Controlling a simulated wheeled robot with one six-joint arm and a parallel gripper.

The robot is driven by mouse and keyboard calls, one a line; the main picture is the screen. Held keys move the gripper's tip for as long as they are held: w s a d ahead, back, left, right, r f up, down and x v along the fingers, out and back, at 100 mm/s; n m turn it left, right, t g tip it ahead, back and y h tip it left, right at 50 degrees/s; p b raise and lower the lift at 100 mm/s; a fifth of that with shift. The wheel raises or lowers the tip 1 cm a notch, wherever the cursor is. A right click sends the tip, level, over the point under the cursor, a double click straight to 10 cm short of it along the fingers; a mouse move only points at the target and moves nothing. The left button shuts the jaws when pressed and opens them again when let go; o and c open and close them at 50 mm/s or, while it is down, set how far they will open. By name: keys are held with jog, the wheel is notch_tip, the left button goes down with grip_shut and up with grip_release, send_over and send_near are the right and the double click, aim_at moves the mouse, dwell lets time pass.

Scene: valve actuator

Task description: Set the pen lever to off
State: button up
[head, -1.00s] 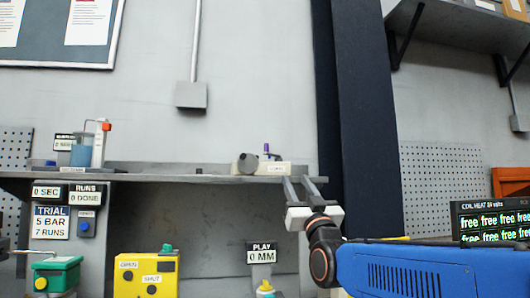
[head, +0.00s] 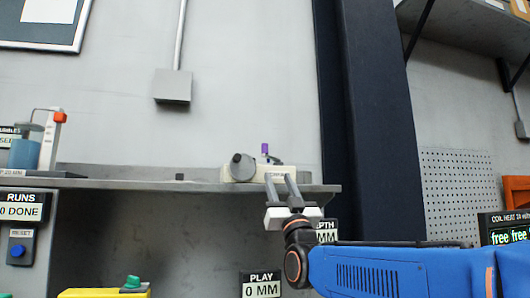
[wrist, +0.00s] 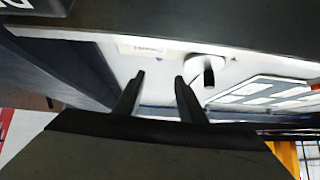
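A cream recorder-like device (head: 240,174) with a grey round drum (head: 243,167) stands on the shelf. A small purple-tipped upright piece (head: 265,149), which looks like the pen lever, rises at its right part. I cannot read its setting. My gripper (head: 282,176) points up at the shelf's front edge, overlapping the device's right end in the head view. Its two fingers are apart with nothing between them. In the wrist view the gripper (wrist: 160,76) is open, with a pale label (wrist: 146,49) and a round knob-like part (wrist: 206,66) beyond the fingertips.
The shelf (head: 140,184) runs along the wall, with a beaker and stand (head: 35,145) at far left. A dark column (head: 365,120) stands right of the device. A yellow box (head: 100,293) and a PLAY display (head: 261,285) are below. The shelf's middle is mostly clear.

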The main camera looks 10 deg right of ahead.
aim_at(266, 147)
jog(key=x, duration=1.6)
jog(key=shift+w+r, duration=0.1)
jog(key=shift+w, duration=0.05)
jog(key=shift+c, duration=0.3)
grip_shut()
